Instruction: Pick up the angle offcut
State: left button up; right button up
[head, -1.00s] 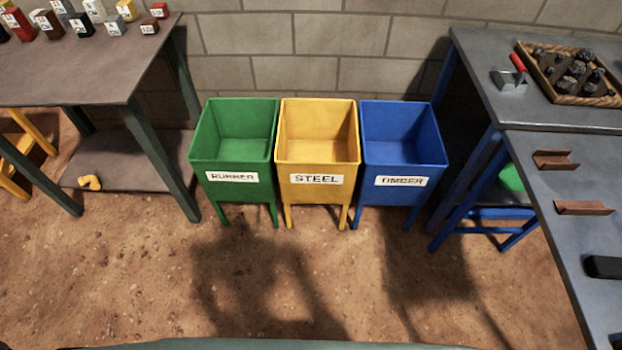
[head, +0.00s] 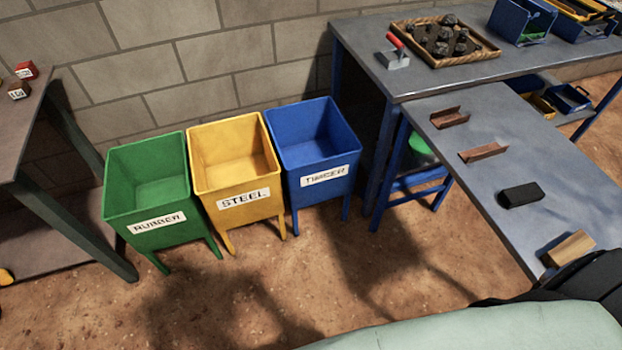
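The angle offcut (head: 484,153) looks like a rusty brown L-shaped steel piece lying on the grey table at the right. A second rusty piece, shaped more like a channel (head: 449,117), lies just behind it. The two are apart, and nothing covers the angle offcut. Neither of my grippers shows. A dark part at the bottom right corner looks like part of my own arm; no fingers can be made out on it.
A black block (head: 521,194) and a wooden block (head: 566,248) lie nearer on the grey table (head: 480,190). Green (head: 150,190), yellow (head: 232,160) and blue (head: 312,150) bins stand left of it. A tray of dark lumps (head: 488,52) sits on the rear bench. Floor in front is clear.

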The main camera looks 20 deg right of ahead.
aim_at(484, 150)
jog(key=z, duration=1.8)
